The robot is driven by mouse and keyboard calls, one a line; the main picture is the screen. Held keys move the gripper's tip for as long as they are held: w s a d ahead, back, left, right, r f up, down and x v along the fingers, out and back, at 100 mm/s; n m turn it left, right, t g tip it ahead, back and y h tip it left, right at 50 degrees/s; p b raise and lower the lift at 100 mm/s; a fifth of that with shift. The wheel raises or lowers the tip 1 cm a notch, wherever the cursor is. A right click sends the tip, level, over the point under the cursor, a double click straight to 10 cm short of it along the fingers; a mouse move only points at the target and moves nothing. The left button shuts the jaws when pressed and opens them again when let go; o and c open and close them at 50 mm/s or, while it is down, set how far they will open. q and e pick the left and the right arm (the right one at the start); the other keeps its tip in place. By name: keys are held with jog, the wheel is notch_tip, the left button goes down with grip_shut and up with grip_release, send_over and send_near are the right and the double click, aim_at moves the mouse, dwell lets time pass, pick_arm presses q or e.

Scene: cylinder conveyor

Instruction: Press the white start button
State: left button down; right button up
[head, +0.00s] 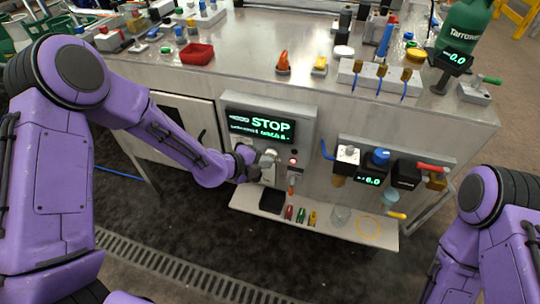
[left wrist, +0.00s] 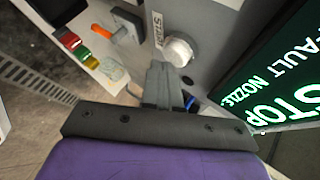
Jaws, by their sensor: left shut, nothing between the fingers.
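The white start button (left wrist: 180,48) is a round white knob on the grey control panel, beside a label reading START in the left wrist view. In the head view the button is hard to make out behind the hand. My left gripper (head: 264,160) is at the front of the panel, below the display. In the left wrist view its fingers (left wrist: 163,70) are shut with nothing between them, their tips right next to the button. I cannot tell whether they touch it. My right arm shows at the lower right of the head view, its gripper out of frame.
A display (head: 261,126) reading STOP sits above; the left wrist view also shows FAULT NOZZLE. An orange-handled switch (head: 292,182) is at the right. A shelf (head: 328,222) below holds small red, green and yellow items. A valve unit (head: 383,166) stands right.

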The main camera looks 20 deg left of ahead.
pick_arm(q)
jog(key=shift+w, duration=0.45)
dwell(0.5)
jog(key=shift+s, duration=0.9)
jog(key=shift+s+a, duration=0.1)
jog(key=shift+s, duration=2.4)
